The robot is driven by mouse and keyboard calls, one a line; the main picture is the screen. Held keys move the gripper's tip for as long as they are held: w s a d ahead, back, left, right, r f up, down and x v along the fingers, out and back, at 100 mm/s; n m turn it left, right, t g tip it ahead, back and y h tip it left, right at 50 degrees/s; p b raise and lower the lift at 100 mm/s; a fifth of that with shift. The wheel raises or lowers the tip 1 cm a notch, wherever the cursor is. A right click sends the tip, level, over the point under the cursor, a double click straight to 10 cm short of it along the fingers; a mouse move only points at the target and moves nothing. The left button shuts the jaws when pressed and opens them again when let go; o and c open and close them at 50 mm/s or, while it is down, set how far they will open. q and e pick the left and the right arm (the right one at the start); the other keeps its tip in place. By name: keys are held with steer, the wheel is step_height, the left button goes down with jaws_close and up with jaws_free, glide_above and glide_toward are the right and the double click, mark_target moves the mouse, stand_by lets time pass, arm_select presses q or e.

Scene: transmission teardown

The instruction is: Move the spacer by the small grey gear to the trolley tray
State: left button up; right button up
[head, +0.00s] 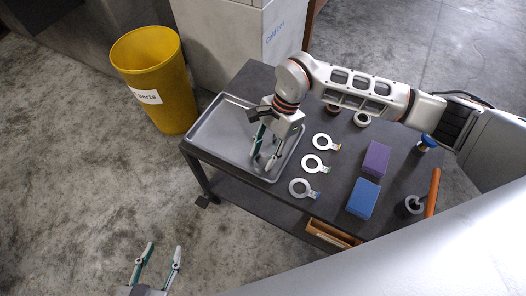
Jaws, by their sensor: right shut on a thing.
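The trolley tray (222,125) is a shallow grey metal tray on the left part of the dark trolley top. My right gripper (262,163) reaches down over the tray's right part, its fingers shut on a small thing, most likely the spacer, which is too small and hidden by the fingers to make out. I cannot tell whether the fingertips touch the tray floor. I cannot pick out the small grey gear with certainty. My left gripper (159,262) is open and empty, low at the left, away from the trolley and over the floor.
Several white ring-shaped tags (313,164) lie in a row right of the tray. A purple block (376,158), a blue block (363,198), a dark ring part (413,204) and an orange handle (433,192) lie farther right. A yellow bin (160,80) stands behind left. The tray's left part is clear.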

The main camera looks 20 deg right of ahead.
steer(key=o, duration=1.1)
steer(key=shift+o, duration=0.2)
steer(key=p+v, duration=0.2)
steer(key=v, duration=1)
steer(key=shift+r, duration=0.15)
